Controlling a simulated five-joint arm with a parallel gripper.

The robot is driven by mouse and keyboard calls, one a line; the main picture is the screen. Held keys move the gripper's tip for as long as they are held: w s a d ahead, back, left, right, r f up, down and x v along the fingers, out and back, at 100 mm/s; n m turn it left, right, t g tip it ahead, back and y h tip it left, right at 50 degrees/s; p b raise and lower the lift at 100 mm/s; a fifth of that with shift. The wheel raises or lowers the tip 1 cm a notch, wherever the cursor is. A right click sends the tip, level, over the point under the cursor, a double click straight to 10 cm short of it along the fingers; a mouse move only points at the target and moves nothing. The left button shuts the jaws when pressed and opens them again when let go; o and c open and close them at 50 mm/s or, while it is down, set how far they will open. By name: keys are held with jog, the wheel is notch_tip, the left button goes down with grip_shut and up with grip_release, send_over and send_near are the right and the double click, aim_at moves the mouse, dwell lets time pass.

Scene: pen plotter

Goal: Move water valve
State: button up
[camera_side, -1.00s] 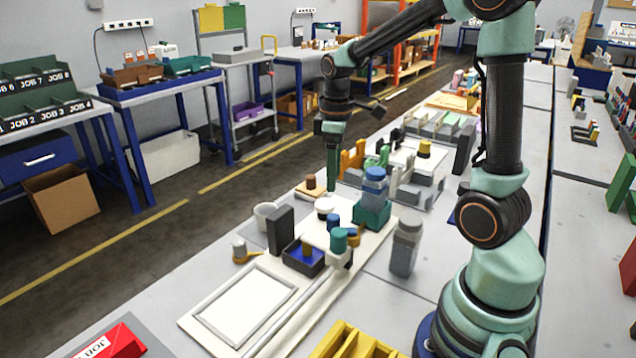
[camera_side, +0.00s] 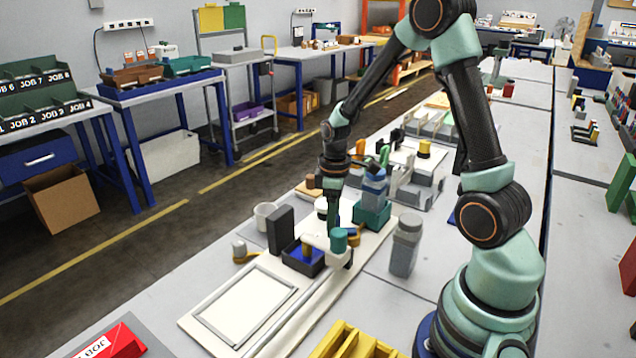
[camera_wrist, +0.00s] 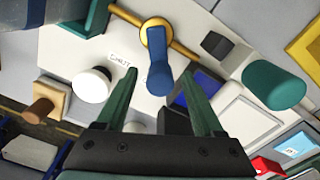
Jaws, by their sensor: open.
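The water valve appears to be the blue lever (camera_wrist: 156,62) on a round brass body (camera_wrist: 155,27) with a brass rod through it, near the top of the wrist view. In the side view only a bit of brass (camera_side: 354,240) shows behind my gripper. My gripper (camera_wrist: 158,78) is open, its two green fingers on either side of the blue lever in the picture, with gaps between. Whether the fingers are at the lever's height I cannot tell. In the side view my gripper (camera_side: 333,227) points down, low over the white board (camera_side: 375,238).
Close by are a teal holder (camera_side: 372,212) with a blue bottle, a green cylinder (camera_wrist: 274,85), a white round-topped piece (camera_wrist: 91,86), a dark block (camera_side: 280,230) and a blue tray (camera_side: 300,258). A grey bottle (camera_side: 405,245) stands to the right. A grey-framed panel (camera_side: 245,305) lies in front.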

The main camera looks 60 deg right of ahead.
jog(key=shift+f, duration=0.1)
grip_shut()
jog(key=shift+d, duration=0.1)
jog(key=m, duration=0.2)
jog(key=d+m, duration=0.1)
jog(key=shift+w+d+m, duration=0.1)
jog(key=shift+w+m, duration=0.25)
jog(key=shift+m, duration=0.05)
jog(key=m, duration=0.1)
jog(key=d+m, duration=0.1)
jog(key=m, duration=0.2)
jog(key=shift+d+m, duration=0.3)
jog(key=shift+d, duration=0.05)
jog(key=m, duration=0.1)
jog(key=d+m, duration=0.1)
jog(key=m, duration=0.2)
jog(key=shift+s+d, duration=0.2)
jog(key=shift+d, duration=0.15)
jog(key=shift+s+d+m, duration=0.2)
jog(key=shift+d+m, duration=0.05)
jog(key=shift+m, duration=0.7)
jog(key=shift+s+d+m, duration=0.2)
jog(key=shift+d+m, duration=0.05)
jog(key=shift+m, duration=0.7)
